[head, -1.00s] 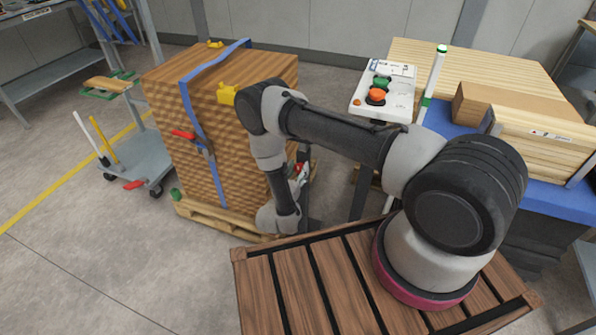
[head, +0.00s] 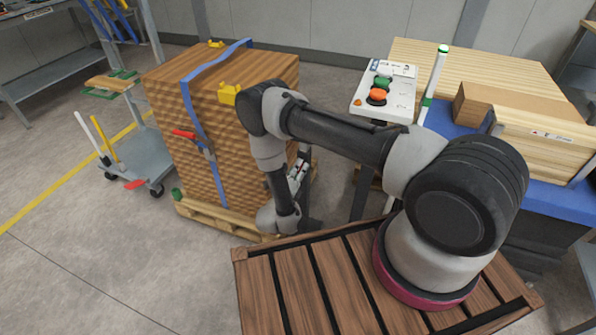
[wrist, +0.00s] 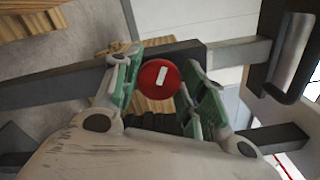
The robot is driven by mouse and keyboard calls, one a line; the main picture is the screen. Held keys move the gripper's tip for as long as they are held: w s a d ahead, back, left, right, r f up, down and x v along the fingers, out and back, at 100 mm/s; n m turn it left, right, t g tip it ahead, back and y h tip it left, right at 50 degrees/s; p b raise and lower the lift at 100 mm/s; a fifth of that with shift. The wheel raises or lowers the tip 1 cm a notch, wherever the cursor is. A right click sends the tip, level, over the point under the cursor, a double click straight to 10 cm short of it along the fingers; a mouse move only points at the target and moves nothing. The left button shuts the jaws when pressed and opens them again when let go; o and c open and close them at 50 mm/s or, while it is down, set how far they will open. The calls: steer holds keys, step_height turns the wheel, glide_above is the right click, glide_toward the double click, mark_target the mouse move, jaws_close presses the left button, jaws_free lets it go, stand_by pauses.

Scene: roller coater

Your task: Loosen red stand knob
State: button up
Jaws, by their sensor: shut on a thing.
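The red stand knob (wrist: 166,80) is round with a white mark on its face, which stands nearly upright and slightly tilted. It sits against the dark stand bar (wrist: 185,50) in the wrist view. My gripper (wrist: 159,74) has its green-padded fingers on either side of the knob and is shut on it. In the head view my gripper (head: 298,174) is low beside the wrapped stack, partly behind my arm, and the knob is hidden there. The dark stand post (head: 307,190) stands just beyond it.
A strapped stack of brown boards (head: 245,150) on a pallet stands close on the left. The control panel (head: 385,92) with green and orange buttons is to the right.

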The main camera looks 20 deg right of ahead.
steer(key=n, duration=0.5)
steer(key=shift+a+f+n, duration=0.1)
steer(key=shift+f+n, duration=0.05)
steer(key=shift+n, duration=0.25)
stand_by(0.4)
steer(key=o, duration=1)
steer(key=v, duration=1.2)
